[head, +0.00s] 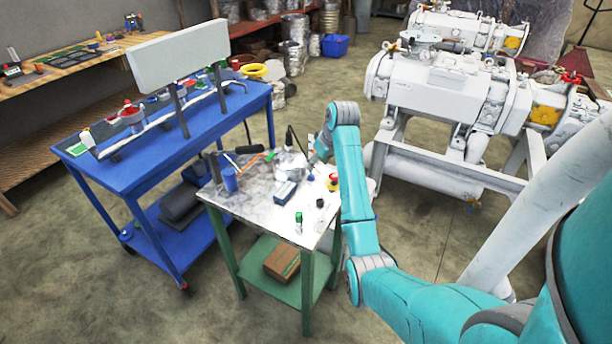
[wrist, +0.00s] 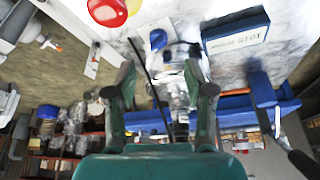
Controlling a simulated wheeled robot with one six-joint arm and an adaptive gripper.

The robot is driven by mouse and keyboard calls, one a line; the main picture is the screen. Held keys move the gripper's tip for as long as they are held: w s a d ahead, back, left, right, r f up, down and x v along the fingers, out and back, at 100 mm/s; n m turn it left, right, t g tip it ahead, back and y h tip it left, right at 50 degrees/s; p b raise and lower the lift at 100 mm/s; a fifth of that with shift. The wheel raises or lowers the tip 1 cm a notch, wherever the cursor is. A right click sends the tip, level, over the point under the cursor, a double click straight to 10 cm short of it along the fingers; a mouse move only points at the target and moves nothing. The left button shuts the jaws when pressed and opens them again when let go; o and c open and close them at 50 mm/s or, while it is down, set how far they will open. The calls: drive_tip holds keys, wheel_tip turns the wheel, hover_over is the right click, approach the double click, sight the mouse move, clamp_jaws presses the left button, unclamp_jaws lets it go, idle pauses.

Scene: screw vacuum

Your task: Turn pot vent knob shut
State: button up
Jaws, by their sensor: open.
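The pot (head: 288,162) is a pale metallic vessel near the back of the small metal-topped table. It shows in the wrist view (wrist: 176,62) as a shiny, blurred shape beyond and between my fingers. A small round blue part (wrist: 158,39) sits beside it and also shows in the head view (head: 311,177); I cannot tell whether it is the vent knob. My gripper (wrist: 160,80) is open with nothing clearly between its green fingers. In the head view my gripper is at the pot's right side, partly hidden by my wrist.
A blue workbench (head: 130,165) stands left, white pump machinery (head: 440,85) right.

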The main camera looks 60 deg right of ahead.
sight(313, 178)
drive_tip(key=x, duration=0.7)
drive_tip(key=shift+w+d+f, duration=0.1)
drive_tip(key=shift+d+f, duration=0.05)
drive_tip(key=shift+f, duration=0.2)
clamp_jaws()
